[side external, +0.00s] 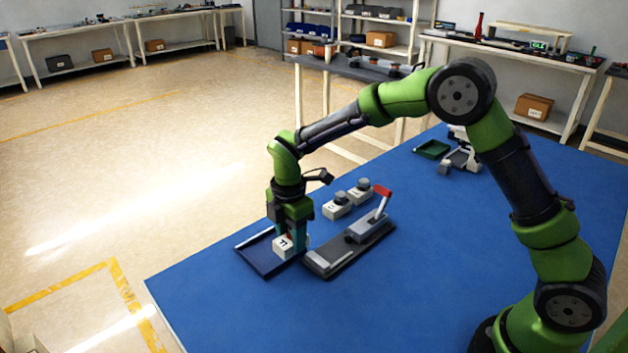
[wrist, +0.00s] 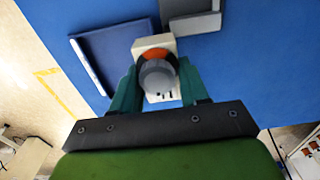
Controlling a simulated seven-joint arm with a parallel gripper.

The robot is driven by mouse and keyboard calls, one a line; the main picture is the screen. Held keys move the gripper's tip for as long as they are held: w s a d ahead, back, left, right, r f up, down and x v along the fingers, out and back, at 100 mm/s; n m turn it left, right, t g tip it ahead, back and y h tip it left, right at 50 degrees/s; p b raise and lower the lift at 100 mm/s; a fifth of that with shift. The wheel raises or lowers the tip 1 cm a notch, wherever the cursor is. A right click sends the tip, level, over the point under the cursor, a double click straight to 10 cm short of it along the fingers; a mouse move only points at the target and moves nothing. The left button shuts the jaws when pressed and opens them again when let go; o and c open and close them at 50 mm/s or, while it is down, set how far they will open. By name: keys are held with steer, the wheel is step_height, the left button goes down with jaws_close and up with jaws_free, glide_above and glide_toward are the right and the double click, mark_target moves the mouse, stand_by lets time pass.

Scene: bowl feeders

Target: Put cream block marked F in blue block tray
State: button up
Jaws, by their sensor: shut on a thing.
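The cream block marked F (side external: 284,246) is held in my gripper (side external: 290,235). In the wrist view the cream block (wrist: 141,46) has a grey knob and an orange-red part on top, and the two teal fingers of my gripper (wrist: 157,82) close on it from both sides. The blue block tray (side external: 262,256) lies on the blue table at the left edge. In the side view the block is over or at the tray's right side. In the wrist view it overlaps the right edge of the blue tray (wrist: 105,50). I cannot tell whether it touches the tray.
A grey fixture with a red-tipped lever (side external: 352,238) stands just right of the tray. Two cream blocks with grey knobs (side external: 337,208) stand behind it. A green tray (side external: 432,149) is at the back. The blue table (side external: 430,250) is clear at front and right.

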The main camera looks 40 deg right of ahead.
steer(key=w, duration=0.2)
steer(key=w+a, duration=0.1)
steer(key=w, duration=0.2)
steer(key=shift+w+a+f, duration=0.2)
steer(key=shift+w+f, duration=0.05)
steer(key=shift+w, duration=0.1)
steer(key=shift+f, duration=1.8)
steer(key=o, duration=1.2)
steer(key=shift+f, duration=0.15)
